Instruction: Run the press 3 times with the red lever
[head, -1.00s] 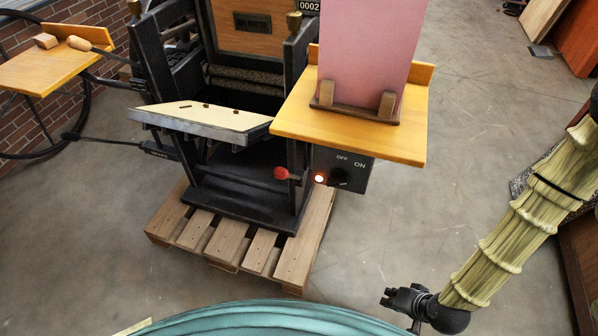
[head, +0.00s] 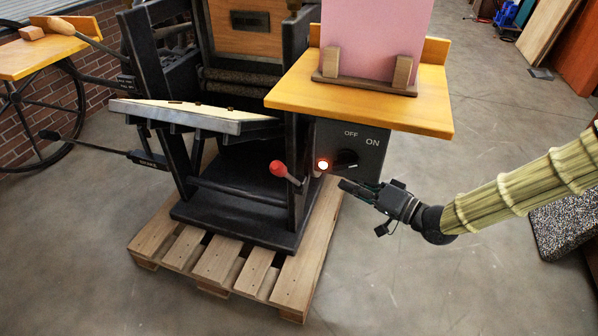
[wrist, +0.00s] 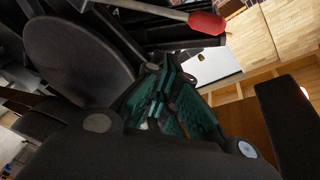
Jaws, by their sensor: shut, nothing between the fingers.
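The black press (head: 240,215) stands on a wooden pallet. Its red lever knob (head: 278,168) sits low at the front right, on a short metal rod angled up to the left. My gripper (head: 345,186) is shut and empty, to the right of the lever and just below the switch box (head: 362,150). It is apart from the lever in the head view. In the wrist view the red lever knob (wrist: 206,24) shows at the top, beyond the closed green-padded fingers (wrist: 165,95), with its rod running left.
The switch box has a lit orange lamp (head: 323,165) and a dark knob beside OFF and ON marks. A yellow shelf (head: 425,105) with a pink sheet (head: 370,40) overhangs it. The pallet (head: 215,268) juts out in front.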

